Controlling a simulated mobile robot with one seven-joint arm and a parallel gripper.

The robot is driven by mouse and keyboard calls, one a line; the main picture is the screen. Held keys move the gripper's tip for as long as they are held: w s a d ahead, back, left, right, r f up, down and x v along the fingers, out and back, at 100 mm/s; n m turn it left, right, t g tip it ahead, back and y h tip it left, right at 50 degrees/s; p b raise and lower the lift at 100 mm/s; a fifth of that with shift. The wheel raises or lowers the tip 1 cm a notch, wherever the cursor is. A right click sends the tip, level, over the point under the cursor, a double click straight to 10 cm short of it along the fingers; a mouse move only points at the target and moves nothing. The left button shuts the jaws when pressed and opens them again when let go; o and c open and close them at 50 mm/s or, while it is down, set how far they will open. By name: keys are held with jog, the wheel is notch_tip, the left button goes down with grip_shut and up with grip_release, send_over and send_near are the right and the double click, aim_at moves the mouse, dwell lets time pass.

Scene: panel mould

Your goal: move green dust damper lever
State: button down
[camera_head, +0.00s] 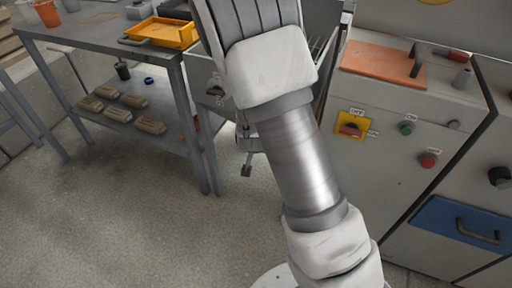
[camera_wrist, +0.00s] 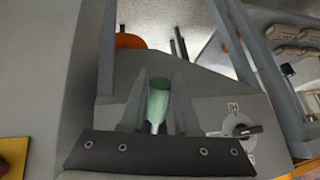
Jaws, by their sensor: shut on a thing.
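The green dust damper lever (camera_wrist: 158,103) shows in the wrist view as a green grip on a pale metal stem. My gripper (camera_wrist: 158,84) is shut on it, with one finger on each side of the grip. The lever stands in front of a grey panel. Its lower end is hidden behind my gripper's dark mounting bar.
In the wrist view a black rotary switch (camera_wrist: 242,130) is right of my gripper, and an orange round thing (camera_wrist: 130,41) lies beyond. In the head view a grey workbench (camera_head: 95,35) stands left and a control cabinet (camera_head: 400,160) right. Floor is clear at lower left.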

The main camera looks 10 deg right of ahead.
jog(key=shift+w+d+f+t, duration=0.1)
jog(key=shift+w+f+t, duration=0.05)
jog(key=shift+f+t, duration=0.2)
dwell(0.3)
jog(key=c, duration=0.7)
grip_release()
jog(key=shift+o, duration=0.2)
jog(key=p+v, duration=0.4)
jog(key=v, duration=1.3)
jog(key=shift+a, duration=0.25)
